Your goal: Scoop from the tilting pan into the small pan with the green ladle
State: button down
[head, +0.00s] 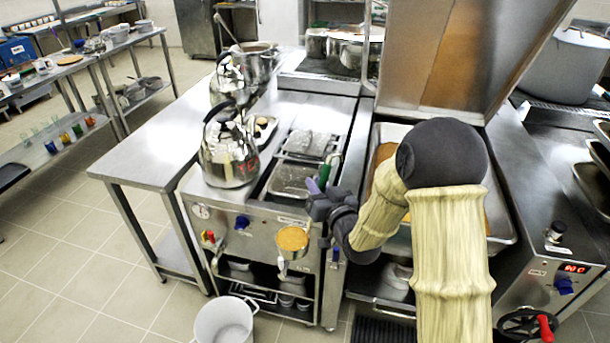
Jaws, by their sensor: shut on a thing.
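My gripper (322,200) is shut on the green ladle (328,168), whose green handle rises above the fingers. A round bowl filled with something orange-brown (292,239) shows below and left of the gripper, in front of the cooker's front panel. It looks like the ladle's bowl, but the join is hard to see. The tilting pan (505,232) stands to the right, its lid raised, with orange-brown contents partly hidden behind my arm. I cannot tell which vessel is the small pan.
Two steel kettles (228,155) stand on the counter at left, with a steel pot (258,62) behind them. Sunken trays (292,180) lie beside my gripper. A white bucket (224,322) stands on the floor. The side table (150,150) is mostly bare.

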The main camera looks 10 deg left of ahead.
jog(key=s+d+f+m+t+h, duration=0.1)
jog(key=d+f+m+h, duration=0.1)
jog(key=d+f, duration=0.6)
jog(key=s+d+f+m+t+h, duration=0.1)
jog(key=d+f+h, duration=0.3)
jog(key=d+f, duration=0.4)
jog(key=s+d+f+m+t+h, duration=0.1)
jog(key=s+d+f+m+h, duration=0.2)
jog(key=d+f, duration=0.6)
jog(key=d+m+h, duration=0.1)
jog(key=d, duration=0.4)
jog(key=shift+s+d, duration=0.15)
jog(key=shift+d, duration=0.25)
jog(key=shift+f, duration=0.15)
jog(key=shift+h, duration=0.3)
jog(key=shift+r, duration=0.4)
jog(key=shift+a, duration=0.15)
